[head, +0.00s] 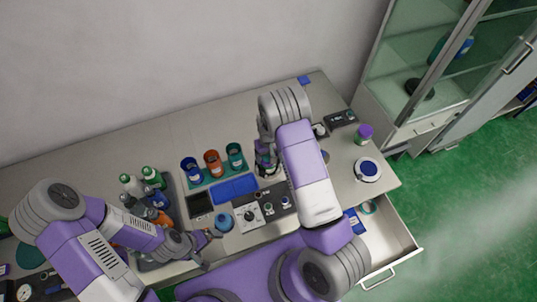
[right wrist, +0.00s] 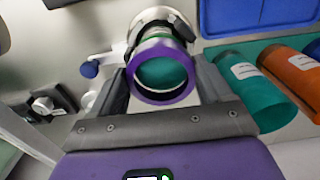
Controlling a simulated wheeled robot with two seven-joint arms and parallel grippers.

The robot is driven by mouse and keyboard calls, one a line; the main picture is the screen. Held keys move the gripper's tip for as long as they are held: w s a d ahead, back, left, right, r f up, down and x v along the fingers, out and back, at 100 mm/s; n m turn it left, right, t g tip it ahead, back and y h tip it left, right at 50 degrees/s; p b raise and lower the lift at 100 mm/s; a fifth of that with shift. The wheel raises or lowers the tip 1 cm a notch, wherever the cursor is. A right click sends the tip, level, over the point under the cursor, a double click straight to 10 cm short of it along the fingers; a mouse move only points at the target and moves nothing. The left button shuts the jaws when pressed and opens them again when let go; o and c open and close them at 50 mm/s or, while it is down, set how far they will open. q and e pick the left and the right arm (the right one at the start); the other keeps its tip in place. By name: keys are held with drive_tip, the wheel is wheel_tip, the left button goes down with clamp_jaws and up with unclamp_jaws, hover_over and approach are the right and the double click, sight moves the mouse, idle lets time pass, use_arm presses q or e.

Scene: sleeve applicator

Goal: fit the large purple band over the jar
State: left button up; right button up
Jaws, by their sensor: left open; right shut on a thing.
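The purple band (right wrist: 137,90) is between the fingers of my right gripper (right wrist: 160,75), which is shut on it. Through the band's opening a teal round surface (right wrist: 163,72) shows, seemingly the jar's. The band looks lined up with the jar or around its end; I cannot tell how far over it is. A pale round holder with a dark clamp stands behind it. In the head view my right gripper (head: 266,160) points down at this spot, and its arm hides part of it. My left gripper (head: 203,238) is open and empty, low over the table's front.
Blue (head: 190,169), orange (head: 213,163) and teal (head: 235,156) jars stand just left, behind a blue tray (head: 234,189). A control box (head: 248,216) is in front. Bottles (head: 152,177) crowd the left. A purple-lidded jar (head: 363,134) stands right. An open drawer (head: 398,238) juts out front right.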

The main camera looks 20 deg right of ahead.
use_arm(q)
drive_tip(key=shift+f+b, duration=0.65)
drive_tip(key=shift+f, duration=0.15)
use_arm(e)
drive_tip(key=shift+f, duration=0.9)
drive_tip(key=o, duration=0.9)
use_arm(q)
drive_tip(key=shift+r, duration=0.1)
use_arm(e)
drive_tip(key=shift+r, duration=0.1)
drive_tip(key=shift+r+p, duration=2.65)
drive_tip(key=shift+r, duration=1.45)
use_arm(q)
wheel_tip(320, 180, up, 6)
drive_tip(key=p, duration=0.1)
use_arm(e)
drive_tip(key=shift+r, duration=1.35)
